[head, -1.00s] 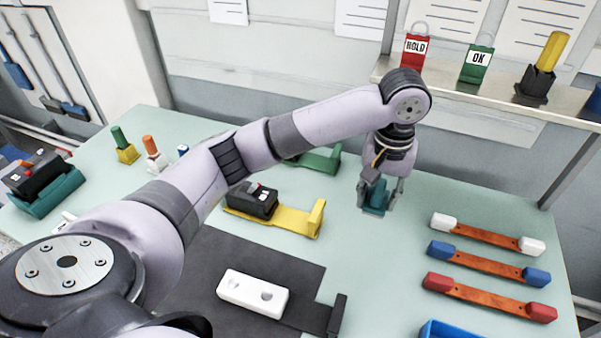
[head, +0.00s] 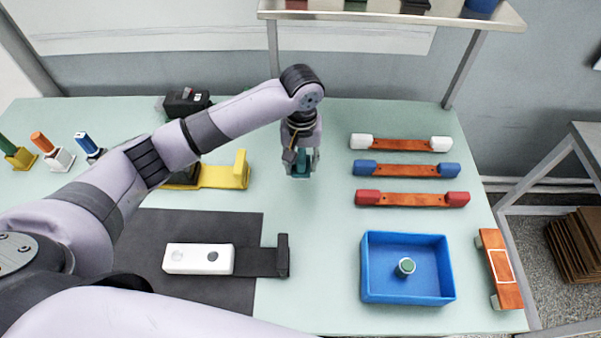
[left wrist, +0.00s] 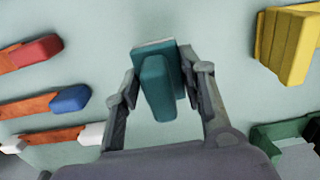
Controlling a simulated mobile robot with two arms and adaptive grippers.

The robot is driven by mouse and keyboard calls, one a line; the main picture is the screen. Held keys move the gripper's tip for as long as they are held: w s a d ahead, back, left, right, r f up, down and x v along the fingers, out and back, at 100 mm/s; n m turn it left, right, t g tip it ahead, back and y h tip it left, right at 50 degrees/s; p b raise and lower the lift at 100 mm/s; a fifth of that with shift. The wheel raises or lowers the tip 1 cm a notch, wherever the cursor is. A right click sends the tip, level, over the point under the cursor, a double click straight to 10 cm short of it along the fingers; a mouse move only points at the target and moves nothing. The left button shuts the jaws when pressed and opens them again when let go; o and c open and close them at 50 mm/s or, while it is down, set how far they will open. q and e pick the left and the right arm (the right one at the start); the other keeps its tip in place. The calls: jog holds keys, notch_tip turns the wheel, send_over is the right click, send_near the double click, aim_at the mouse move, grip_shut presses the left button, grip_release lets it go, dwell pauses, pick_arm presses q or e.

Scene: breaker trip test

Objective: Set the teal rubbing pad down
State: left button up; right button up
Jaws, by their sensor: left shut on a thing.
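The teal rubbing pad (head: 301,168) is between the fingers of my left gripper (head: 301,172), over the bare table between the yellow stand and the copper bars. In the left wrist view the pad (left wrist: 157,85) shows its teal grip and a pale edge at its far side. My left gripper (left wrist: 160,98) is shut on it there, one finger on each side. I cannot tell whether the pad touches the table. My right gripper is not in view.
Bars with white (head: 400,143), blue (head: 406,169) and red (head: 412,198) ends lie to the right. A blue tray (head: 450,268) holds a small round green-topped thing (head: 405,267). A yellow stand (head: 222,176) is left of the gripper. A white device (head: 198,258) lies on the dark mat (head: 215,222).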

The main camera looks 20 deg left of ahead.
aim_at(302, 156)
pick_arm(q)
jog(key=shift+f, duration=3.05)
jog(key=shift+p, duration=0.3)
jog(key=o, duration=1.1)
jog(key=shift+f, duration=0.15)
notch_tip(302, 156, up, 12)
jog(key=shift+d+f+b, duration=0.1)
jog(key=shift+b, duration=0.85)
jog(key=shift+r, duration=0.3)
